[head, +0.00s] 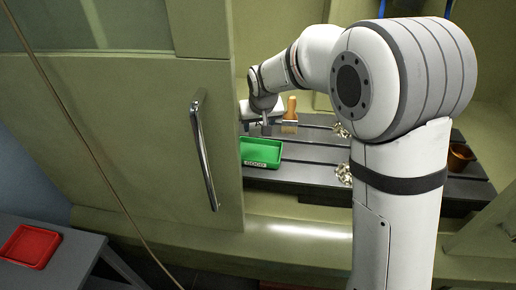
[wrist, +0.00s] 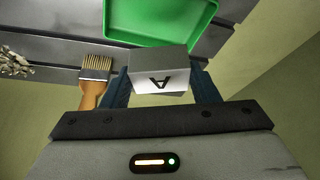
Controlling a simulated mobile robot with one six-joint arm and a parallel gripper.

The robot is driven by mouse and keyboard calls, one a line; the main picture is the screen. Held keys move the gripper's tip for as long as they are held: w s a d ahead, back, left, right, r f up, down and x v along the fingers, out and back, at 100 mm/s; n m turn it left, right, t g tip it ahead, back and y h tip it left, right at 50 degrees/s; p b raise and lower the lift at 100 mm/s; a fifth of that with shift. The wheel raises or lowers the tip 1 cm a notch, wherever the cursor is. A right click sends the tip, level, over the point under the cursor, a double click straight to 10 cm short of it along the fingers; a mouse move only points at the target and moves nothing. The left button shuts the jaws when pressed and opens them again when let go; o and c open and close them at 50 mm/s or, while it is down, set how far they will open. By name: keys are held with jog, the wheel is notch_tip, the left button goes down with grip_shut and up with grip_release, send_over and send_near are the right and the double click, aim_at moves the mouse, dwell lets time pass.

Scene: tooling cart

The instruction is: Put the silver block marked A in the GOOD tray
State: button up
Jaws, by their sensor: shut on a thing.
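The silver block marked A (wrist: 158,73) sits between the fingers of my gripper (wrist: 160,84) in the wrist view, with its letter facing the camera. My gripper is shut on it. The green GOOD tray (head: 262,163) lies on the dark slotted bed in the head view, its label on the near side. In the wrist view the tray (wrist: 160,38) shows beyond the block, which overlaps its edge in the picture. In the head view my gripper (head: 266,128) is above and behind the tray, near its far edge; the block cannot be made out clearly there.
A brush with an orange handle (wrist: 88,97) lies beside my gripper. Metal shavings (head: 343,174) lie on the bed, and a brown cup (head: 459,157) is at right. A large door with a handle (head: 204,150) stands at left. A red tray (head: 30,246) sits on a grey table.

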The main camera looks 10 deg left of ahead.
jog(key=f, duration=0.5)
jog(key=shift+w+d+p, duration=0.1)
jog(key=shift+w+p, duration=0.1)
jog(key=shift+p, duration=0.2)
jog(key=shift+s+f, duration=0.1)
jog(key=shift+f, duration=2.25)
jog(key=o, duration=1.1)
jog(key=shift+r, duration=0.1)
